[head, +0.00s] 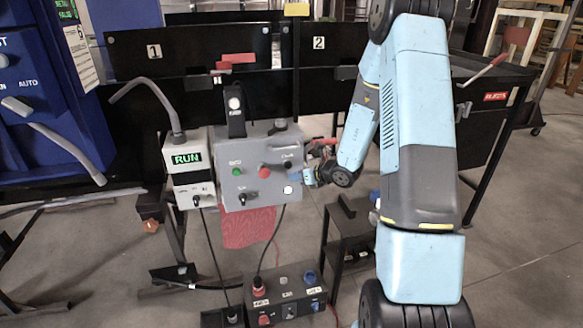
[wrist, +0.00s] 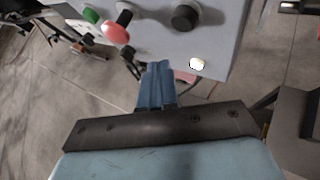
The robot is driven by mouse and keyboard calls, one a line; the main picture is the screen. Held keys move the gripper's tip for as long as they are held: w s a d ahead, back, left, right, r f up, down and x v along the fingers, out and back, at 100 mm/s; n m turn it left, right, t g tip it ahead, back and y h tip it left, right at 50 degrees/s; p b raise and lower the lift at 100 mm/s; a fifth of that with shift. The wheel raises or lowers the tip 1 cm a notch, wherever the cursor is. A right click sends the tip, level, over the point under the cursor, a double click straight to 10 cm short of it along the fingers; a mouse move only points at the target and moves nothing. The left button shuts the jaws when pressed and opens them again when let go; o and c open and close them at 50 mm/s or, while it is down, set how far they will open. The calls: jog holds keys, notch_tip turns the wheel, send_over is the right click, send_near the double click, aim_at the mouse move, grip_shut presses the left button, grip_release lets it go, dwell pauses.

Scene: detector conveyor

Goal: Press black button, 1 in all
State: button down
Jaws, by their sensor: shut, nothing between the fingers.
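A grey control box (head: 262,183) carries a round black button or knob (head: 287,166) at its upper right; its label is too small to read. In the wrist view a round black control (wrist: 185,17) sits on the box face near the top. My gripper (head: 311,177) is at the right edge of the box in the head view. In the wrist view its blue fingers (wrist: 158,75) are together and empty, below the black control and apart from it in the picture. I cannot tell the exact distance to the box face.
The box also has a green button (head: 237,171), a red button (head: 264,170), a black selector (head: 242,198) and a lit white button (head: 288,189). A unit reading RUN (head: 187,159) stands to the left. A lower switch box (head: 287,290) is near the floor.

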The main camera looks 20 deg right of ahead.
aim_at(285, 170)
jog(key=shift+w, duration=1.55)
jog(key=shift+w, duration=0.2)
dwell(0.8)
jog(key=shift+w, duration=0.2)
jog(key=shift+w+r, duration=0.1)
jog(key=shift+w, duration=0.4)
dwell(0.9)
jog(key=shift+s, duration=0.1)
dwell(0.3)
jog(key=shift+s, duration=0.8)
jog(key=s, duration=0.5)
dwell(0.3)
